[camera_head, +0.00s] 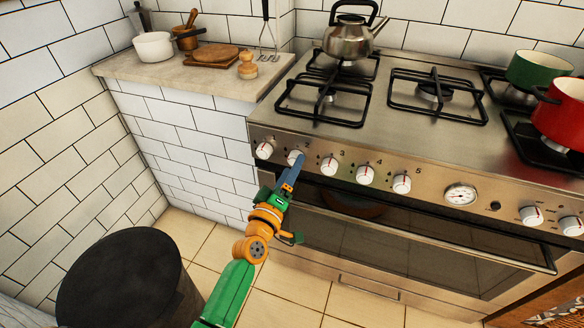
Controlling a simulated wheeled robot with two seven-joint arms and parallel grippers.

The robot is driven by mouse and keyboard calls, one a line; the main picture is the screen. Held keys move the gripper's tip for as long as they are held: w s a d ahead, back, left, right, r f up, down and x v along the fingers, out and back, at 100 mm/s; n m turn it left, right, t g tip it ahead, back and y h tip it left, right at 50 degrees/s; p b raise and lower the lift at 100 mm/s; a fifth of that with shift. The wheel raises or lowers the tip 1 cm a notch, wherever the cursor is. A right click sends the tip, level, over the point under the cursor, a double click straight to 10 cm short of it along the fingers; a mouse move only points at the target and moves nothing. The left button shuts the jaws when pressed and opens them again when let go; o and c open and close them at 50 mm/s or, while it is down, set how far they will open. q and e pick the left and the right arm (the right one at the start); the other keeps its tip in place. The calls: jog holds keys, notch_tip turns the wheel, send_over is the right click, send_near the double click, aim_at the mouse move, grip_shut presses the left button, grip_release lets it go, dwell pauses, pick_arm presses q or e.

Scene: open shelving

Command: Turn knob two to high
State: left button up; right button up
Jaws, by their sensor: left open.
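The stove front (440,192) has a row of white knobs with red marks, numbered on the panel. Knob two (294,157) is second from the left. My left gripper (297,166) reaches up from below, its blue fingers just at the lower right of knob two. It is open, though the gap between the fingers is hard to see from here. I cannot tell whether the fingers touch the knob. Knob one (264,150) and knob three (329,165) stand close on either side. My right gripper is not in view.
A kettle (348,40), a green pot (538,72) and a red pot (562,115) stand on the hob. The oven handle (450,243) runs below the knobs. A dark round bin-like object (120,280) stands at lower left. A tiled counter (150,68) adjoins the stove.

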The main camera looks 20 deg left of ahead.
pick_arm(q)
jog(key=s, duration=0.6)
jog(key=shift+s+a+f, duration=0.15)
jog(key=shift+a, duration=0.05)
